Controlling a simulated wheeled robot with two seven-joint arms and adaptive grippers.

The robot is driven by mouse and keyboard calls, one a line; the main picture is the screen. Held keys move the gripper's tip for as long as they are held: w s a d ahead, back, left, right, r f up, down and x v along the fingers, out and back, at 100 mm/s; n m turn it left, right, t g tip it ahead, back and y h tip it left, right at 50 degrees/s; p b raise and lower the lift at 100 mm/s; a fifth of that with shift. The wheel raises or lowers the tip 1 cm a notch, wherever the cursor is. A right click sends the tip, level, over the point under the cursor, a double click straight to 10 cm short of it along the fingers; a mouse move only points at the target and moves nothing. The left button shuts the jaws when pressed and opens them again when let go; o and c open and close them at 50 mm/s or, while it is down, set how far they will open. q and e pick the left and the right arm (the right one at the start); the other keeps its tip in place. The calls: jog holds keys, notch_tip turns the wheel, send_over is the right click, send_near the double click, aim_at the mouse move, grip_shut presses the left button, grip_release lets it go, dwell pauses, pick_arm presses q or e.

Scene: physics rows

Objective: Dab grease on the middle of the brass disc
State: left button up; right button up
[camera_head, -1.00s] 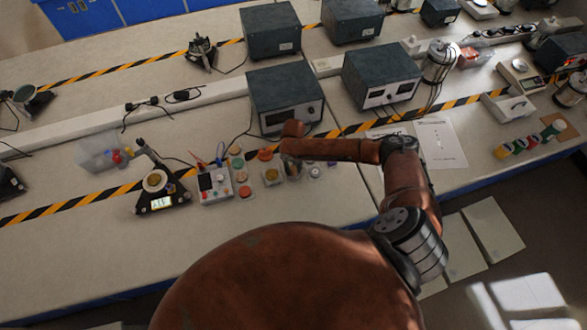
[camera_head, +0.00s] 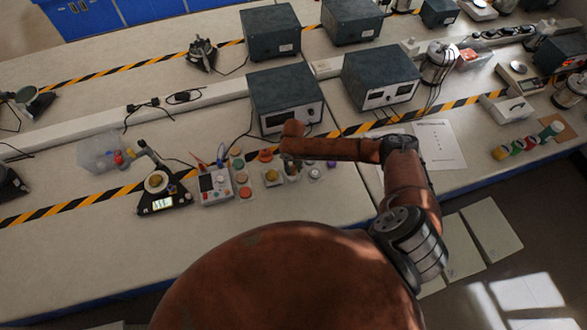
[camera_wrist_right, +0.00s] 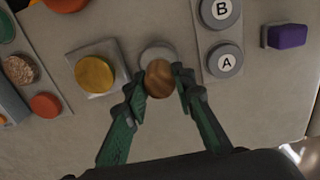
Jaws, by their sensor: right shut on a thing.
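The brass disc (camera_wrist_right: 95,74) sits flat on a pale square plate (camera_wrist_right: 78,54), left of my right gripper in the wrist view. In the head view the brass disc (camera_head: 271,175) is small and lies left of my right gripper (camera_head: 292,172). My right gripper (camera_wrist_right: 160,83) is shut on a round, brown, wood-like knob (camera_wrist_right: 159,78), one green finger on each side. A grey round piece (camera_wrist_right: 156,54) shows behind the knob. Whatever is under the knob is hidden. My left gripper is not in view.
Grey round pieces marked A (camera_wrist_right: 226,62) and B (camera_wrist_right: 221,10) stand close to the right. A purple block (camera_wrist_right: 287,36) lies farther right. The front of the bench is clear.

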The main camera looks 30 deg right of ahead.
aim_at(293, 168)
jog(key=shift+r+p, duration=2.4)
jog(key=shift+r, duration=0.5)
